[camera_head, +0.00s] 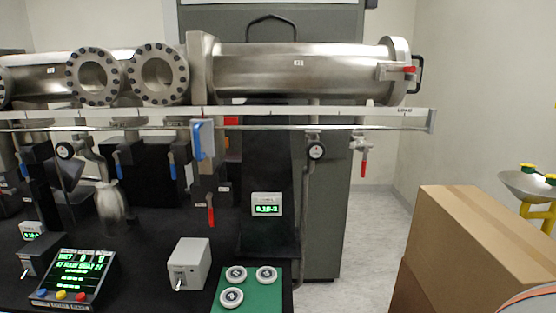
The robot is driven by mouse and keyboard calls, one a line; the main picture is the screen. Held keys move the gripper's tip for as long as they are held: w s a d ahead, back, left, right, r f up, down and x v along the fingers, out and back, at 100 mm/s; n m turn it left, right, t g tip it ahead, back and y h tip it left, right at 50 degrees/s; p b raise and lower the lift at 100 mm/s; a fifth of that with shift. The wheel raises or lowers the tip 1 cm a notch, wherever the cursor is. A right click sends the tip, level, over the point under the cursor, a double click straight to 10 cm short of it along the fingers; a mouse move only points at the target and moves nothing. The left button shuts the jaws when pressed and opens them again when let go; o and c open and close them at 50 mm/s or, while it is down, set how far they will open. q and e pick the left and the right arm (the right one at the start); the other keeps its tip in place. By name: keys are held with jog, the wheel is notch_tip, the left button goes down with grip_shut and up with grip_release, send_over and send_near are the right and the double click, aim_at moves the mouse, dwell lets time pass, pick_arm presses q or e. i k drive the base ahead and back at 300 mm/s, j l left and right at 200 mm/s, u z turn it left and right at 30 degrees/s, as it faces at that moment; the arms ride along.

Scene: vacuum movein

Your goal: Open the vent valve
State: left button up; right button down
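Several small valves hang below the long steel chamber (290,72); I cannot tell from labels which is the vent valve. A valve with a red lever (363,164) hangs at the right end of the rail, its lever pointing down. Another red lever (211,217) points down lower in the middle. A large blue handle (197,140) stands upright above it. Smaller blue levers (117,165) hang farther left, also pointing down. Neither of my grippers shows in the head view.
A rail (300,118) runs below the chamber. A control screen (75,278), a grey switch box (189,264) and a green mat (259,300) with three round parts lie on the black bench. A cardboard box (480,250) stands right; an eyewash basin (525,184) is behind it.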

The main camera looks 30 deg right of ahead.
aim_at(364, 148)
jog(key=z, duration=1.55)
jog(key=l, duration=0.15)
jog(key=z, duration=0.05)
